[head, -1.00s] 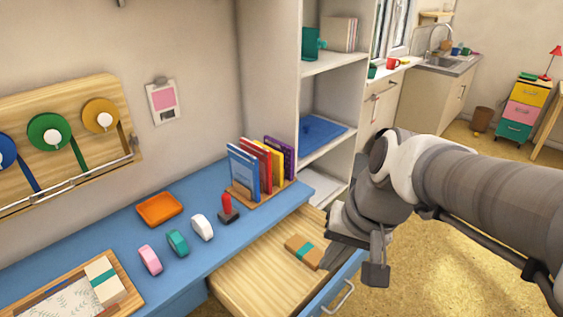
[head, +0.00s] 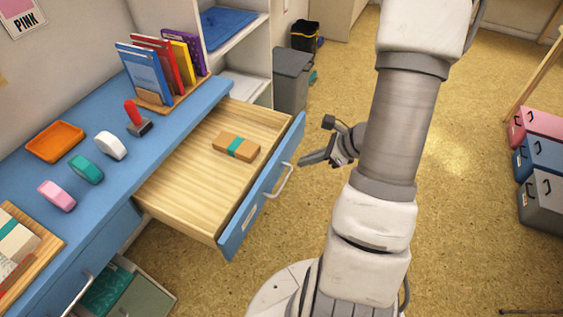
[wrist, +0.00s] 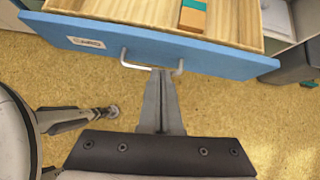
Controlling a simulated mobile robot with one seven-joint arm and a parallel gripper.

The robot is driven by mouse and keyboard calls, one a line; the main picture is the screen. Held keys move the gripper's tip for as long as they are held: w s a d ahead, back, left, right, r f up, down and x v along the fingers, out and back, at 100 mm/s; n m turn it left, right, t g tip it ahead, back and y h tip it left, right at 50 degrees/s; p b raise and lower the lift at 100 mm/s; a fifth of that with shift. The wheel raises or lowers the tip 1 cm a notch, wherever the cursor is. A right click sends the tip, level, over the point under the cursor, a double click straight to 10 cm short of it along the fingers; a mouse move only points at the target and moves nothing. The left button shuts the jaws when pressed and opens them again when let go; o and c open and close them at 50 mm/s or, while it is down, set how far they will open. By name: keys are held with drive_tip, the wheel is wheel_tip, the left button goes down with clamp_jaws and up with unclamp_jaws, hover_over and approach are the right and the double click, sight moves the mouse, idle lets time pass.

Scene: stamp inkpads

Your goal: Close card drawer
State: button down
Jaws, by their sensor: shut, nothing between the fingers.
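The card drawer (head: 240,212) stands pulled out from the blue desk, with a pale wood inside and a blue front. Its labelled front also shows in the wrist view (wrist: 215,60). A silver bar handle (head: 279,184) sits on the front, and it shows in the wrist view (wrist: 128,63). A brown card bundle with a teal band (head: 237,147) lies in the drawer. My gripper (head: 302,163) is shut and empty, outside the drawer front by the handle. In the wrist view its fingertips (wrist: 161,72) appear at the handle; I cannot tell whether they touch.
The blue desk (head: 107,180) holds tape rolls, an orange tray (head: 55,141), a red-handled stamp (head: 137,118) and a book rack. A grey bin (head: 291,80) stands beyond the drawer. Coloured drawer boxes (head: 540,160) are at the right. Floor before the drawer is clear.

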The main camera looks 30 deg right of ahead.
sight(277, 173)
drive_tip(key=shift+m, duration=0.6)
drive_tip(key=b+x, duration=0.1)
drive_tip(key=x, duration=0.2)
drive_tip(key=d+f+b+x, duration=0.1)
drive_tip(key=x, duration=0.3)
drive_tip(key=d+b+x, duration=0.1)
drive_tip(key=x, duration=0.2)
drive_tip(key=shift+a+f, duration=0.15)
drive_tip(key=shift+f, duration=0.25)
drive_tip(key=shift+w, duration=0.1)
drive_tip(key=w+a, duration=0.6)
drive_tip(key=w, duration=0.1)
drive_tip(key=w+a, duration=0.6)
drive_tip(key=w, duration=0.2)
drive_tip(key=w+a+b, duration=0.1)
drive_tip(key=w+a, duration=0.5)
drive_tip(key=w, duration=0.2)
drive_tip(key=shift+w+a+r, duration=0.1)
drive_tip(key=shift+w+r, duration=0.05)
drive_tip(key=shift+a+r, duration=0.1)
